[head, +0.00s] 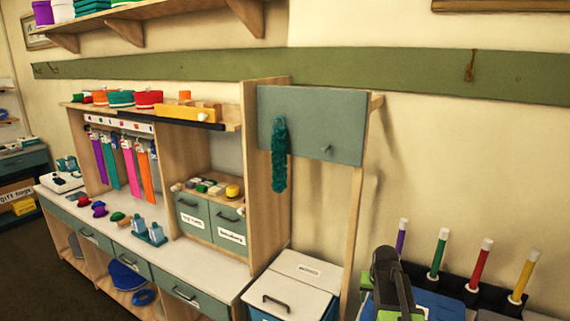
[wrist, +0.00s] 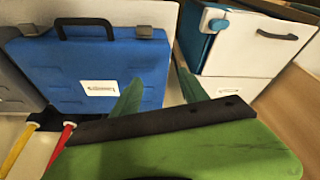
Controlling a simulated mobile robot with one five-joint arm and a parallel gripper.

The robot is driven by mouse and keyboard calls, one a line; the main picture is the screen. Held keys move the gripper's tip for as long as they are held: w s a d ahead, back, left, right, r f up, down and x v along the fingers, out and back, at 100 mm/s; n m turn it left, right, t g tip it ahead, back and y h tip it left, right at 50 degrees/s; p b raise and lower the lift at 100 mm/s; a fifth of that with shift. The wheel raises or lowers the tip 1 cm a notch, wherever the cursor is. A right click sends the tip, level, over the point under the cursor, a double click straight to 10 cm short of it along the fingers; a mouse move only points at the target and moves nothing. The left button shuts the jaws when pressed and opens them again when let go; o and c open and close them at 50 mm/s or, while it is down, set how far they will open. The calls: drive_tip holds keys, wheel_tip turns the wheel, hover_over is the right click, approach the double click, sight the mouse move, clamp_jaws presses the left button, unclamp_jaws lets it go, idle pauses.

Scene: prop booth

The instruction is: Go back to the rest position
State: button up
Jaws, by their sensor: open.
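My gripper (wrist: 160,88) shows in the wrist view as two teal fingers spread apart beyond the green gripper body, with nothing between them. The fingers point toward a blue case (wrist: 90,65) with a black handle and a white label. I cannot tell how far the fingers are from the case. In the head view my arm shows at the lower right, in front of the coloured sticks; its fingertips cannot be made out there.
A teal garland (head: 279,155) hangs on a grey-blue board (head: 310,110), with a bare peg beside it. A white-lidded bin (head: 295,285) stands below. Several upright sticks, one of them red (head: 478,275), stand at the right. A counter (head: 200,265) with small props runs left.

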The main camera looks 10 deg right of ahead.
drive_tip(key=s+a+f+n+b, duration=0.1)
drive_tip(key=s+a+f, duration=0.1)
drive_tip(key=a, duration=0.6)
drive_tip(key=s+a+f+n+b, duration=0.1)
drive_tip(key=a+f, duration=0.1)
drive_tip(key=a, duration=0.5)
drive_tip(key=s+a+f+n+g+y, duration=0.1)
drive_tip(key=s+a+g, duration=0.2)
drive_tip(key=s+a, duration=0.4)
drive_tip(key=s, duration=0.2)
drive_tip(key=shift+s+a+n+b, duration=0.15)
drive_tip(key=shift+s+n+b, duration=0.2)
drive_tip(key=shift+n+b, duration=0.05)
